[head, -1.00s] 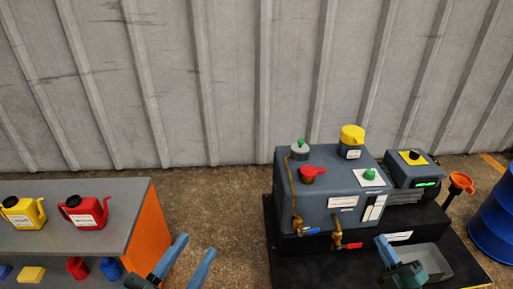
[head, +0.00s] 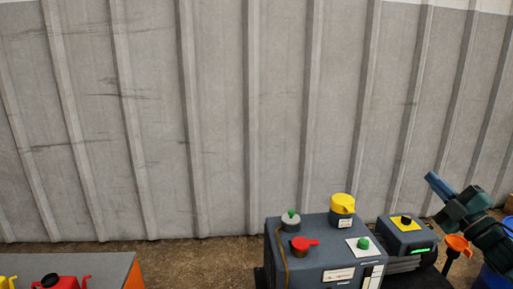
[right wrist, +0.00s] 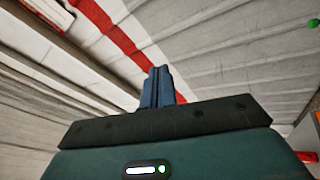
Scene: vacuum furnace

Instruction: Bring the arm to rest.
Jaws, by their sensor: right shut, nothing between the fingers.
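My right gripper (head: 434,180) is raised at the right edge of the head view, in front of the wall. Its blue fingers point up and to the left, and it touches nothing that I can see. In the right wrist view the two fingers (right wrist: 157,84) stand together, shut and empty. My left gripper is not in view.
The grey furnace unit (head: 308,262) stands at the bottom centre, with a yellow cap (head: 342,203) and a red knob (head: 304,243). A small box with a green display (head: 407,236) and an orange funnel (head: 457,243) are below my right gripper.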

